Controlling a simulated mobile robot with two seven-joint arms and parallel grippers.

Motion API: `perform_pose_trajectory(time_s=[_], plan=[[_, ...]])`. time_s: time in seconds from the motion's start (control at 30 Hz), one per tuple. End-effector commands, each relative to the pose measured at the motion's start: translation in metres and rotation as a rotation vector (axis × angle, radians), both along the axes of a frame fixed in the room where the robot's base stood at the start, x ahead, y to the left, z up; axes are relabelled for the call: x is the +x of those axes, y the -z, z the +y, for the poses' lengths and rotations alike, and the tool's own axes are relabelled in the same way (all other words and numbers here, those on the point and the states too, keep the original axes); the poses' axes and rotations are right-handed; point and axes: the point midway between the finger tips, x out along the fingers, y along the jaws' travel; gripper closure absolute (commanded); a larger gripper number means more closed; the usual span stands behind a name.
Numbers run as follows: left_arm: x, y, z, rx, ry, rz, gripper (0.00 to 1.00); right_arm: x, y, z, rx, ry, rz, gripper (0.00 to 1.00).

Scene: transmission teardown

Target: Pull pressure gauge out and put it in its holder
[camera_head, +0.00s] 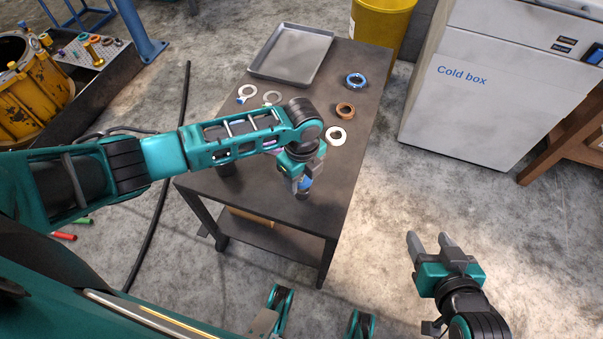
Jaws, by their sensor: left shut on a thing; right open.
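My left gripper (302,184) points down over the near right part of the dark metal table (255,200). It is shut on a small item with a blue part (306,182), which I take to be the pressure gauge; the fingers hide most of it. A small dark piece (302,195) shows just under the fingertips; I cannot tell whether it is part of the gauge or its holder. My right gripper (429,241) is open and empty, above the floor to the right of the table.
A grey tray (256,70) lies at the table's back. A blue ring (355,80), an orange ring (345,110) and pale washers (337,136) lie beyond the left gripper. The cold box (480,100) stands right, a yellow bin (380,25) behind. A yellow housing (30,100) is far left.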

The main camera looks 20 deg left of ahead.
Motion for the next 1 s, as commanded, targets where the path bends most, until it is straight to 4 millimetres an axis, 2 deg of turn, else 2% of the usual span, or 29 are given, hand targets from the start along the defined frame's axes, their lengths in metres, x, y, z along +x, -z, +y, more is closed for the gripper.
perform_pose_trajectory(time_s=[0.17, 0.2, 0.5, 0.67, 0.83, 1.0], plan=[[0.0003, -0.0005, -0.0005, 0.000, 0.001, -0.001, 0.83, 0.0007, -0.0006, 0.0005, 0.001, 0.001, -0.002, 0.45], [0.0003, -0.0005, -0.0005, 0.000, 0.001, -0.001, 0.44, 0.0008, -0.0006, 0.0006, 0.002, 0.001, -0.001, 0.45], [0.0002, -0.0005, -0.0005, 0.000, 0.000, -0.001, 0.16, 0.0008, -0.0001, 0.0020, 0.008, 0.006, 0.001, 0.45], [0.0002, -0.0004, -0.0005, 0.000, 0.000, -0.001, 0.16, 0.0005, 0.0006, 0.0020, 0.008, 0.006, 0.002, 0.45], [-0.0002, 0.0001, -0.0001, 0.000, 0.000, 0.000, 0.00, 0.0004, 0.0009, 0.0019, 0.008, 0.006, 0.003, 0.45], [-0.0001, 0.0000, -0.0002, 0.000, 0.000, 0.000, 0.00, 0.0003, 0.0010, 0.0018, 0.007, 0.006, 0.003, 0.45]])
